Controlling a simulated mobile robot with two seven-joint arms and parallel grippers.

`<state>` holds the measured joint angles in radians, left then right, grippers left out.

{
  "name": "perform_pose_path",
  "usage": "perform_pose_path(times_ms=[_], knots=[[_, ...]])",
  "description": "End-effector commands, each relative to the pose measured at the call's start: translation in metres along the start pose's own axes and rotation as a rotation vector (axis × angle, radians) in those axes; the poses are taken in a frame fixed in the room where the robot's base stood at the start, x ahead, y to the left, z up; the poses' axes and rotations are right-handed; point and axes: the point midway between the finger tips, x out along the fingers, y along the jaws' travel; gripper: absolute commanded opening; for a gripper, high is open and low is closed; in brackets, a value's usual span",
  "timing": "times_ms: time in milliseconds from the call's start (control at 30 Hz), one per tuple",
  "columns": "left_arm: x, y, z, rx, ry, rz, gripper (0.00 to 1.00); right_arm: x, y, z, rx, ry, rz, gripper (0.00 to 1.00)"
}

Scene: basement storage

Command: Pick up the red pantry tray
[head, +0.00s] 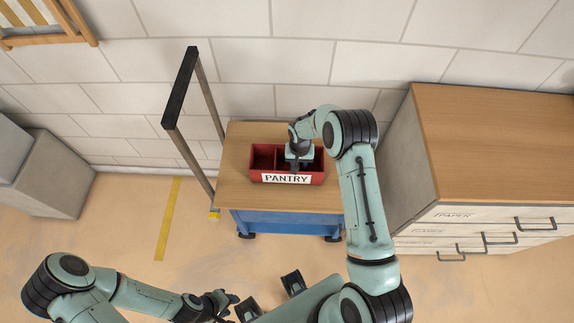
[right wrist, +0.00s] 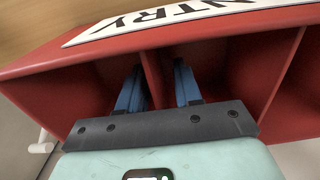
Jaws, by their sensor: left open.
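The red pantry tray (head: 257,176) sits on a wooden-topped cart and has a white PANTRY label on its front wall. Inner dividers split it into compartments. My right gripper (head: 299,165) reaches down into the tray from above and hides part of its inside. In the right wrist view, its two blue fingers (right wrist: 158,88) are apart, on either side of a red divider (right wrist: 151,75) of the tray. A gap shows between the divider and the right finger. My left gripper (head: 229,302) is open and empty, low over the floor, away from the tray.
The cart (head: 235,190) has a blue lower body and a tall black-topped handle (head: 180,90) on its left. A wooden-topped drawer cabinet (head: 490,140) stands close on the right. Grey boxes (head: 50,175) stand at the far left. A block wall is behind; floor is open left of the cart.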

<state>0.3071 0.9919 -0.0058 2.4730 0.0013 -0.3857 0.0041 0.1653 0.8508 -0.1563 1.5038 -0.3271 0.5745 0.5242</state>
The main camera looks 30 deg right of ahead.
Motion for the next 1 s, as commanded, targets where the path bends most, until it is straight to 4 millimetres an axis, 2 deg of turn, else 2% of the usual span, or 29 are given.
perform_pose_path(times_ms=[167,200,267,300,733,867,1000], knots=[[0.000,0.000,0.000,0.000,0.000,0.000,0.42,0.000,0.000,0.000,0.000,0.001,0.000,0.34],[0.000,0.000,0.000,0.000,0.000,0.000,0.42,0.000,0.000,0.000,0.000,0.001,0.000,0.21],[0.000,0.000,0.000,0.000,0.000,0.000,0.42,0.000,0.000,0.000,0.000,0.001,0.000,0.01],[0.000,0.000,0.000,0.000,0.000,0.000,0.42,0.000,0.000,0.000,0.000,0.001,0.000,0.00],[0.000,0.000,0.000,0.000,0.000,0.000,0.42,-0.006,-0.001,-0.001,0.000,0.004,-0.001,0.00],[0.000,0.000,0.000,0.000,0.000,0.000,0.42,-0.018,-0.001,-0.002,-0.001,0.006,-0.002,0.00],[0.001,0.000,0.000,0.000,0.000,0.000,0.42,-0.045,-0.001,-0.002,0.000,0.008,-0.003,0.00]])
